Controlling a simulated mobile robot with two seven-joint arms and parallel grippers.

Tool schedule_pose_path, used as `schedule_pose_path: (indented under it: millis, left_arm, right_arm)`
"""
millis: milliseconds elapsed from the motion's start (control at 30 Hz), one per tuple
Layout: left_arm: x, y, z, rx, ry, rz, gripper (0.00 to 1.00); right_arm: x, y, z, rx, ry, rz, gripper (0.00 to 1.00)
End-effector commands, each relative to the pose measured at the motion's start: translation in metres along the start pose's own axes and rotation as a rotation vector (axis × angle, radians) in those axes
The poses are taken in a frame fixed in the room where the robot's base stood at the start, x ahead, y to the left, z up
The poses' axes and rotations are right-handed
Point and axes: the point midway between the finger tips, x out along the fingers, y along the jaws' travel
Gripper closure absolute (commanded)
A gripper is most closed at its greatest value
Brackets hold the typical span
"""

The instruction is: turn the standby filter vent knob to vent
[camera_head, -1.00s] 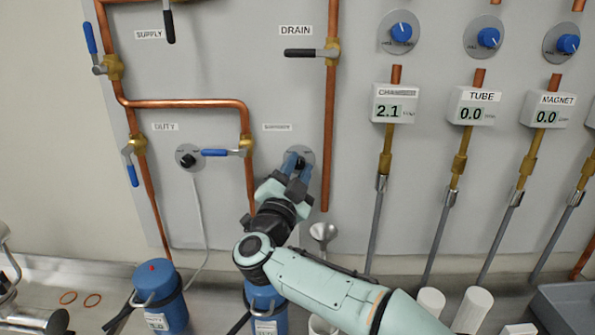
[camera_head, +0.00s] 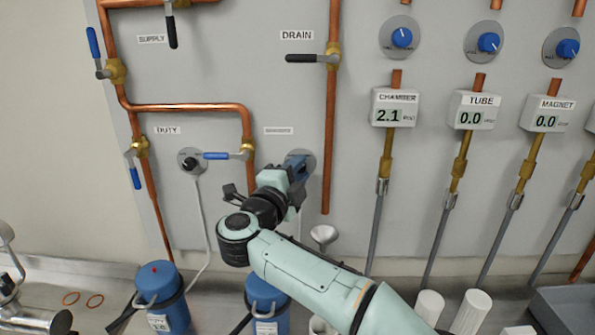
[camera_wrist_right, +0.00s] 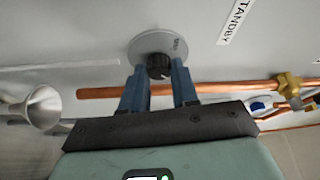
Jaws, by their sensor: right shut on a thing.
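The standby vent knob (camera_wrist_right: 159,67) is a small black knob on a round grey plate (camera_wrist_right: 146,45), below a STANDBY label (camera_wrist_right: 235,22) in the wrist view. My right gripper (camera_wrist_right: 159,74) has its blue fingers on either side of the knob and is shut on it. In the head view my right gripper (camera_head: 298,168) covers the knob. Only part of its plate (camera_head: 311,157) shows there. The plate's markings are too small to read. My left gripper is not in view.
The DUTY knob (camera_head: 189,162) is at left, near a blue-handled valve (camera_head: 216,156). A copper drain pipe (camera_head: 329,130) runs just right of my gripper. A funnel (camera_head: 323,235) and blue canisters (camera_head: 164,300) are below. Chamber, tube and magnet gauges (camera_head: 395,108) are at right.

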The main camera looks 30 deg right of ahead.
Motion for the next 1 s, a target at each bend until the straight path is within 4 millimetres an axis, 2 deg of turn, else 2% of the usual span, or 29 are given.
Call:
schedule_pose_path:
  millis: [467, 500, 567, 867, 1000]
  left_arm:
    - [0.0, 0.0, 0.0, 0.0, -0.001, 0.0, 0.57]
    - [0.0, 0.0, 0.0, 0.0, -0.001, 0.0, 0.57]
    - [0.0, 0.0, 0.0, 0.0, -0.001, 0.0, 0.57]
    - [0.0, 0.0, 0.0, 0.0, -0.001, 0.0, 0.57]
    - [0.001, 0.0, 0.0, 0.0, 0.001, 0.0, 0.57]
  right_arm:
    - [0.0, 0.001, 0.001, 0.014, -0.001, 0.008, 1.0]
    - [0.0, 0.001, 0.001, 0.014, -0.001, 0.008, 0.64]
    - [0.0, 0.001, 0.001, 0.013, -0.001, 0.008, 0.45]
    - [-0.001, 0.0, 0.0, 0.013, -0.001, 0.006, 0.45]
    - [-0.011, 0.0, 0.0, 0.014, -0.002, 0.006, 0.45]
